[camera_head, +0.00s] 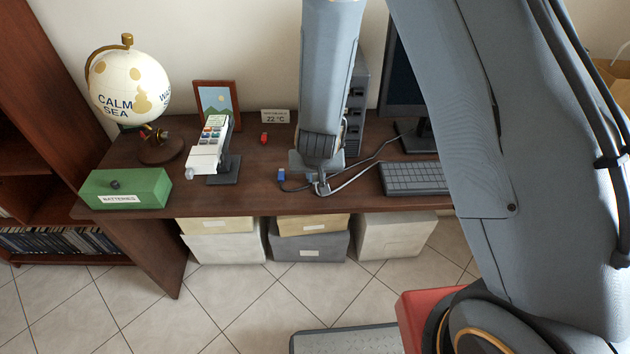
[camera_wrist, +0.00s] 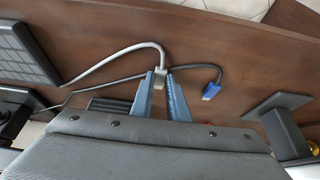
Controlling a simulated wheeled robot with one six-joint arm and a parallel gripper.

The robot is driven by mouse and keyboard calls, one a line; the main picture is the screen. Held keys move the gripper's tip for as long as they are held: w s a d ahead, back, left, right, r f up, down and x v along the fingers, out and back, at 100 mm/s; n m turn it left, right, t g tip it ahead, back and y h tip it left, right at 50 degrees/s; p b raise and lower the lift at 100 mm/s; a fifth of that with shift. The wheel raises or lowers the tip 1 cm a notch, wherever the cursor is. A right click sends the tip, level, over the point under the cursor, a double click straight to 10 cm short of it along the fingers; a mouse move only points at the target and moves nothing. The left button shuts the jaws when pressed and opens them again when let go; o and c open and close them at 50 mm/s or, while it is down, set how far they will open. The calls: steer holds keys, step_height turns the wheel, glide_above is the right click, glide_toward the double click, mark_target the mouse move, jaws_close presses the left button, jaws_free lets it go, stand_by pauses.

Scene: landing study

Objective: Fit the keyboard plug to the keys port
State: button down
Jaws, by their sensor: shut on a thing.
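My gripper (camera_head: 322,184) is low over the middle of the desk. In the wrist view its two blue fingers (camera_wrist: 161,73) are shut on a small pale grey plug (camera_wrist: 159,80). A light grey cable (camera_wrist: 112,55) runs from this plug toward the black keyboard (camera_head: 414,178), which also shows in the wrist view (camera_wrist: 22,52). A blue plug (camera_head: 281,175) on a dark cable lies loose beside my gripper, and shows in the wrist view (camera_wrist: 211,90). A dark computer tower (camera_head: 356,95) stands behind my arm, partly hidden. I cannot make out a keys port.
A white device on a dark stand (camera_head: 228,170), a green batteries box (camera_head: 128,190), a globe (camera_head: 131,85), a framed picture (camera_head: 217,97) and a small temperature display (camera_head: 275,116) stand left. A monitor (camera_head: 398,85) is right, partly behind my arm. The desk (camera_head: 250,200) front is mostly clear.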

steer(key=shift+r+p, duration=0.45)
steer(key=shift+p, duration=0.15)
stand_by(0.5)
steer(key=shift+r+p, duration=2.35)
steer(key=shift+p, duration=0.2)
steer(key=c, duration=2.4)
jaws_free()
jaws_close()
steer(key=w+d+r, duration=0.1)
steer(key=d+r, duration=0.2)
steer(key=d, duration=0.2)
steer(key=w+d+r+p, duration=0.1)
steer(key=d+r, duration=0.2)
steer(key=d, duration=0.3)
steer(key=shift+w, duration=0.2)
